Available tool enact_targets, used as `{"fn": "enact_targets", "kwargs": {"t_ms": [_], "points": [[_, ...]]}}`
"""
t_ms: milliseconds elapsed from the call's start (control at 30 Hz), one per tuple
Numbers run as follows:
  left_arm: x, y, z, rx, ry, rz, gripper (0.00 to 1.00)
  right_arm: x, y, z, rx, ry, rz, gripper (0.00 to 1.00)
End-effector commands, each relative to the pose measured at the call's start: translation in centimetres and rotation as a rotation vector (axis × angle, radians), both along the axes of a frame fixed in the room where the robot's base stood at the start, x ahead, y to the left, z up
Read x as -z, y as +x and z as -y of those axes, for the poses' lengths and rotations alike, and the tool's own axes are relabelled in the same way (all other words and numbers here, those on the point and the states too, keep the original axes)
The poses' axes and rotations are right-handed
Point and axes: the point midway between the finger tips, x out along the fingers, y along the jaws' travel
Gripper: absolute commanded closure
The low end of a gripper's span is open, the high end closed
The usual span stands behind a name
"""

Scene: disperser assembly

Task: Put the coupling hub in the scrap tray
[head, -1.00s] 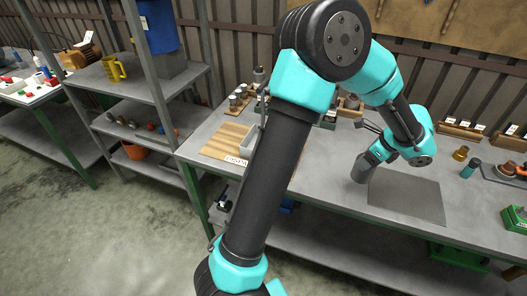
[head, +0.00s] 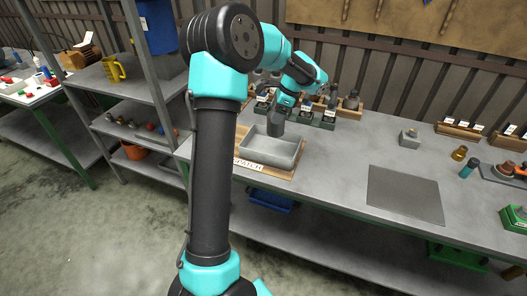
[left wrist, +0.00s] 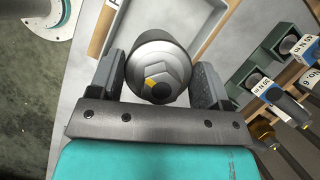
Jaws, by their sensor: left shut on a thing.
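My left gripper (head: 281,110) is shut on a grey metal cylinder (head: 276,127), held over the back part of an open grey tray (head: 266,162). In the left wrist view, the cylinder (left wrist: 157,70) sits between both jaws; its near end is stepped and hexagonal with a yellow mark. I cannot tell for certain that it is the coupling hub. The tray lies on a wooden board, with a label whose readable part ends in "PATCH"; no scrap label is readable. In the left wrist view, the tray (left wrist: 213,38) shows beyond the cylinder. My right gripper is out of view.
Green and wooden holders (head: 318,117) with labels stand behind the tray. A small grey block with a round top (head: 410,138) stands on the bench, behind a dark grey mat (head: 405,195). The bench between tray and mat is clear. A blue bin (head: 268,200) sits below.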

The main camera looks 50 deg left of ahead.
Motion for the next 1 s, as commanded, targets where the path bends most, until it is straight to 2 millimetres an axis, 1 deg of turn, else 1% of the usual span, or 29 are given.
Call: {"fn": "enact_targets", "kwargs": {"t_ms": [33, 133, 433, 567, 667, 900, 1000], "points": [[-0.2, -0.2, -0.5, -0.012, 0.001, 0.003, 1.00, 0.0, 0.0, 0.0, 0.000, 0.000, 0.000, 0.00], [-0.3, -0.4, -0.9, -0.023, 0.002, 0.003, 1.00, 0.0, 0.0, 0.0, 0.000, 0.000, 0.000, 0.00], [-0.3, -0.4, -1.0, -0.024, 0.001, 0.002, 1.00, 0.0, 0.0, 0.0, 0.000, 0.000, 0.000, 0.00], [0.1, -0.4, -0.9, -0.023, 0.001, 0.001, 1.00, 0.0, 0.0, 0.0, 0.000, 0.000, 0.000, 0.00], [1.2, -0.4, -0.9, -0.022, 0.001, 0.000, 1.00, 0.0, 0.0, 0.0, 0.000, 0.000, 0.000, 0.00], [4.8, -0.4, -0.9, -0.024, 0.001, -0.001, 1.00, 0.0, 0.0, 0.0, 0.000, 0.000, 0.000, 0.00], [5.7, -0.4, -0.9, -0.023, 0.001, 0.001, 1.00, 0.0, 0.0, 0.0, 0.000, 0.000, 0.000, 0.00]]}}
